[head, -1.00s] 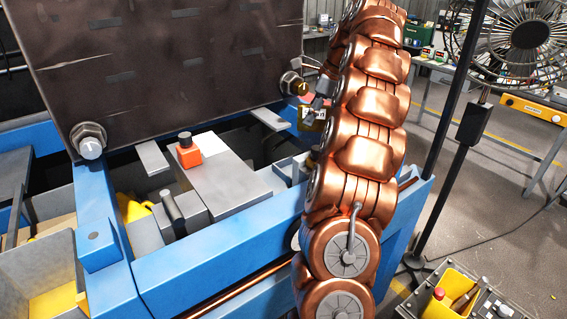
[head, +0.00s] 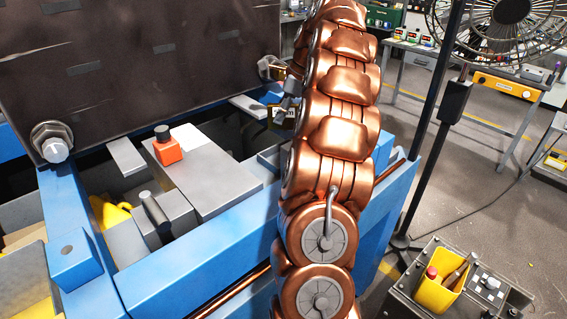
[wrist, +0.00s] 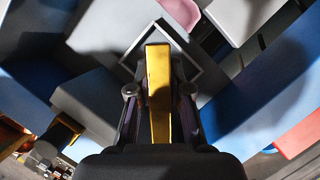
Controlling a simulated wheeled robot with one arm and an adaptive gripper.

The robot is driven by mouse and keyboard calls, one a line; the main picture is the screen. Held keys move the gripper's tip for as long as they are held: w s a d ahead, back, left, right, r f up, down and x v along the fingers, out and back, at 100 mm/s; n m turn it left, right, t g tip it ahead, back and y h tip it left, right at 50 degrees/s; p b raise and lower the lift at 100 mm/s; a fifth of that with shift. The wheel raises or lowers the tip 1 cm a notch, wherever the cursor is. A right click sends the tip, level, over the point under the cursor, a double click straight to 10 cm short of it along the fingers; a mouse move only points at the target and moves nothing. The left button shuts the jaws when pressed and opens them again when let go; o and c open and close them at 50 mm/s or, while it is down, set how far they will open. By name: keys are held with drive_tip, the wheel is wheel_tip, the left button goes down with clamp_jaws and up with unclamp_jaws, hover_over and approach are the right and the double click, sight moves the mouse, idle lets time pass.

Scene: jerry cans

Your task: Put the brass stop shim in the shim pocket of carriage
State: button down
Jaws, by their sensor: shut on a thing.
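In the wrist view the brass stop shim (wrist: 159,92) is a narrow gold bar held lengthwise between the fingers of my gripper (wrist: 158,100). Its far end reaches over a square grey walled recess (wrist: 190,50), which looks like the shim pocket. I cannot tell whether the shim touches it. The shim cannot be made out clearly there.
An orange block with a black knob (head: 167,147) stands on the carriage. A dark upright panel (head: 140,60) rises behind, with large bolts at its lower corners. A blue frame (head: 200,255) runs along the front. A black pole (head: 440,150) stands to the right.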

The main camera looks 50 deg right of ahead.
sight(297, 114)
drive_tip(key=shift+f+p, duration=1.75)
drive_tip(key=shift+f, duration=3.8)
drive_tip(key=shift+f, duration=0.1)
drive_tip(key=c, duration=1.1)
unclamp_jaws()
drive_tip(key=b+v, duration=0.4)
drive_tip(key=v, duration=0.7)
drive_tip(key=shift+d+r, duration=0.1)
drive_tip(key=shift+r, duration=0.1)
drive_tip(key=shift+s+r, duration=0.15)
drive_tip(key=shift+r, duration=0.15)
